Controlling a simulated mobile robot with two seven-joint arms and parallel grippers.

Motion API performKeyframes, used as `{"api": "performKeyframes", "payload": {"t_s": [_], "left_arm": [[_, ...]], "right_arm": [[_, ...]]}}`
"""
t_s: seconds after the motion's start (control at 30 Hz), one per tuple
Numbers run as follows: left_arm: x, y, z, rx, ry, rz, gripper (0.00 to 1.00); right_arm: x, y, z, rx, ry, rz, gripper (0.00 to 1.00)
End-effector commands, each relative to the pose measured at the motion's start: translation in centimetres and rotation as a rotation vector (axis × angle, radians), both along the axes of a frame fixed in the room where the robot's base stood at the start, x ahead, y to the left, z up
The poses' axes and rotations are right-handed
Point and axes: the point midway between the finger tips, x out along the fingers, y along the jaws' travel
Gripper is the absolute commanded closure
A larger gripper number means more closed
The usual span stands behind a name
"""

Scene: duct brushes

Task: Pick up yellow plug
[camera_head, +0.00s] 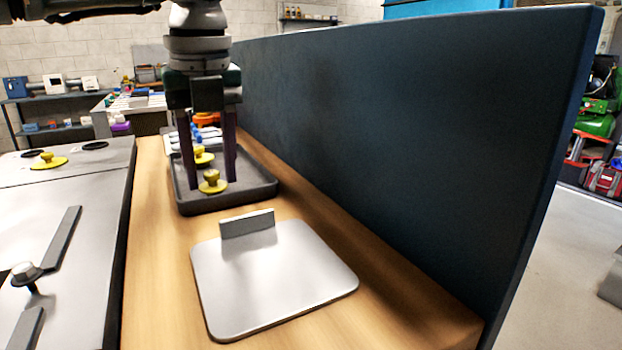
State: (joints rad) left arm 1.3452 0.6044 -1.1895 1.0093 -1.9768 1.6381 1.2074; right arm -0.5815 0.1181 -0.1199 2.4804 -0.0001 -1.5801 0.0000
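My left gripper (211,184) points straight down over a dark tray (250,194), its two long fingers spread apart. A yellow plug (212,185) with a round flange and knob sits in the tray, and in the picture it appears between the fingertips. I see gaps beside its knob, so the fingers do not look closed on it. A second yellow plug (203,156) is farther back in the tray, partly hidden by the fingers. A third yellow plug (48,162) sits on the grey metal duct top at the left. My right gripper is out of view.
A metal plate with an upright handle (290,277) lies on the wooden bench (158,290) in front of the tray. A tall dark blue panel (400,130) walls off the bench's right side. The grey duct top (80,220) with dark holes lies left.

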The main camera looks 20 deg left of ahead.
Motion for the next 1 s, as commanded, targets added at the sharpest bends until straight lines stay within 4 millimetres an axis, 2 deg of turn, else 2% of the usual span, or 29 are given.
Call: {"api": "performKeyframes", "payload": {"t_s": [0.03,0.3,0.37,0.67,0.77,1.0], "left_arm": [[0.0,0.0,0.0,0.0,0.0,0.0,0.65],[0.0,0.0,0.0,-0.001,-0.001,0.0,0.95],[0.0,0.0,0.0,-0.001,-0.001,0.0,1.0],[0.0,0.0,0.3,-0.001,-0.001,0.0,1.0],[0.1,0.0,1.5,-0.001,-0.004,0.0,1.0],[0.1,0.0,6.6,0.0,-0.005,0.0,1.0]], "right_arm": [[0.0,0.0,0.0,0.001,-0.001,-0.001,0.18],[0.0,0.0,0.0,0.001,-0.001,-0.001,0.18],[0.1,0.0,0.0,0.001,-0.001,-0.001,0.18],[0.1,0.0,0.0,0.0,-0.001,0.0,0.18],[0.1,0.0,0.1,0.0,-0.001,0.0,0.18],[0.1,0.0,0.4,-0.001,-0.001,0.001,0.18]]}}
